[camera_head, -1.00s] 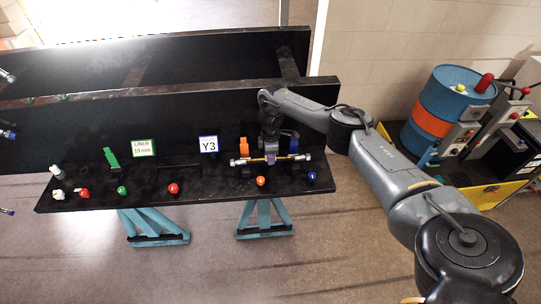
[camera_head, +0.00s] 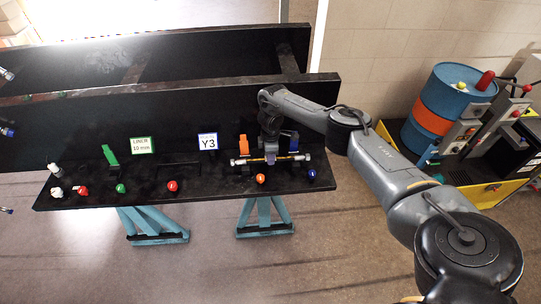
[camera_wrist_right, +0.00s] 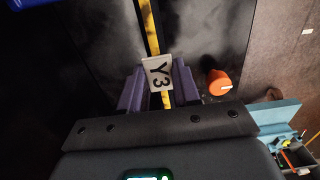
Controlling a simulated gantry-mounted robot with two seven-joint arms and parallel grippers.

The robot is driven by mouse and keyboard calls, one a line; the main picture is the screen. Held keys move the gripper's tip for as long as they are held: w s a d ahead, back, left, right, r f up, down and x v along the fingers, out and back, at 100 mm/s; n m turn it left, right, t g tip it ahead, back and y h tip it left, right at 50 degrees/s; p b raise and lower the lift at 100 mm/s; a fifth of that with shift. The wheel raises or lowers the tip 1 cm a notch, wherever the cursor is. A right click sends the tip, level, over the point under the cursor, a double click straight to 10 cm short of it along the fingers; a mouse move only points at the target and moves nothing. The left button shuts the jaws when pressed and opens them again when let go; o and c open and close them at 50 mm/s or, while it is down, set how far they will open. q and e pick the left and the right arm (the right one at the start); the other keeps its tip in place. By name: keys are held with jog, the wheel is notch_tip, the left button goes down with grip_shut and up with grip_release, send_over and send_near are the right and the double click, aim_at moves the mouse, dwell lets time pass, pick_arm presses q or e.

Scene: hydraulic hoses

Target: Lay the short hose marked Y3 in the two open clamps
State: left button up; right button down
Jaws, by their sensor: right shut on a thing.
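My right gripper (camera_head: 271,155) is over the right part of the black shelf, shut on the short hose (camera_head: 245,160). The hose has metallic ends and a yellow stripe and lies level, left to right. In the right wrist view its white Y3 tag (camera_wrist_right: 158,73) shows between the purple fingers (camera_wrist_right: 158,88). An orange clamp lever (camera_head: 243,145) and a blue clamp lever (camera_head: 294,142) stand upright just behind the hose, on either side of the gripper. I cannot tell whether the hose rests in the clamps or hovers over them.
A Y3 sign (camera_head: 208,142) and a green-edged sign (camera_head: 143,145) stand on the shelf (camera_head: 210,190). A green lever (camera_head: 110,155) is farther left. Several coloured knobs, including orange (camera_head: 260,179) and blue (camera_head: 311,175), line the front edge. A blue drum (camera_head: 450,100) stands right.

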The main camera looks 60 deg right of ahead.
jog(key=shift+f+b, duration=0.5)
jog(key=shift+f, duration=0.35)
jog(key=c, duration=0.8)
grip_release()
jog(key=shift+r, duration=0.1)
jog(key=shift+o, duration=0.3)
jog(key=shift+r, duration=0.55)
notch_tip(320, 180, up, 4)
jog(key=shift+r, duration=0.1)
notch_tip(320, 180, up, 6)
jog(key=p, duration=0.3)
jog(key=shift+f+p, duration=0.25)
jog(key=shift+p, duration=0.05)
